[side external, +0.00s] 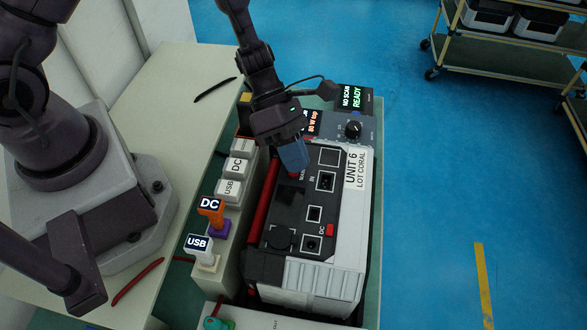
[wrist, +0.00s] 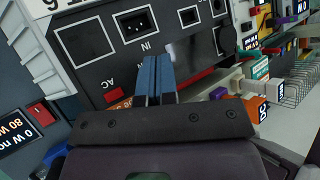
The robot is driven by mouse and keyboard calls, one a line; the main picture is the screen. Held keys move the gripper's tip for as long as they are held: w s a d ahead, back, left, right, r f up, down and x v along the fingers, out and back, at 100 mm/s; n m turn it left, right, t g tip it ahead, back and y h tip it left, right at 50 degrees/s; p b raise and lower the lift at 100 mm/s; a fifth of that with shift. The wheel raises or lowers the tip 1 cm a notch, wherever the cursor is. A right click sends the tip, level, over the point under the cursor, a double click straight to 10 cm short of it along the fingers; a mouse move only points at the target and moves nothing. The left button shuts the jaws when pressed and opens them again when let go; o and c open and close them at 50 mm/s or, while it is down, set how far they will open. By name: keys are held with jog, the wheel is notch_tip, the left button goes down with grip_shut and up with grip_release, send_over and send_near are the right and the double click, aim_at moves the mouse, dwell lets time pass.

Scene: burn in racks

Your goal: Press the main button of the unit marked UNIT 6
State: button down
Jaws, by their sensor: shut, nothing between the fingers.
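The unit marked UNIT 6 (side external: 325,277) is a white case with a black panel, a red handle-like bar and a label (side external: 356,169) reading UNIT 6 LOT CORAL. My gripper (side external: 297,168) is shut and empty, with its blue fingertips pointing down at the upper left of the panel. Whether they touch it I cannot tell. A little red shows right by the fingertips, and the fingers hide part of the panel there, so the main button is not clearly visible. In the wrist view the shut fingers (wrist: 157,72) lie over the black panel (wrist: 95,70), beside the IN socket (wrist: 136,24).
A READY display (side external: 352,97) and a knob (side external: 353,130) sit behind the unit. Orange DC (side external: 210,205) and white USB (side external: 199,244) plugs stand at its left, near labelled grey blocks (side external: 230,187). A cart (side external: 500,58) stands far right; blue floor is clear between.

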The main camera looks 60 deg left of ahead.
jog(key=shift+r, duration=0.45)
jog(key=shift+r, duration=3)
notch_tip(320, 180, up, 8)
